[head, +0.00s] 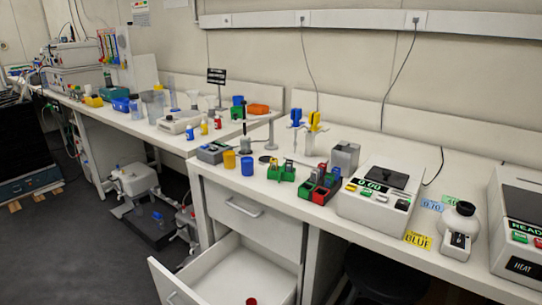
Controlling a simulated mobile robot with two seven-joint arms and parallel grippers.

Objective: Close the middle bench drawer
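A white bench drawer (230,272) is pulled far out, below the worktop at the bottom centre of the head view. Its front panel (170,284) stands out to the lower left, away from the cabinet, with part of a handle showing at the frame's bottom edge. A closed drawer (238,210) with a metal bar handle is directly above it. Anything below the open drawer is out of frame. A small red object (251,301) shows inside it at the bottom edge. Neither of my grippers is in view.
The bench top (270,205) carries a device with a green display (375,198), coloured racks (320,187) and a white bottle (462,218). A dark stool (385,275) stands right of the drawers. Equipment (140,190) sits on the floor at left. Grey floor (70,250) is clear.

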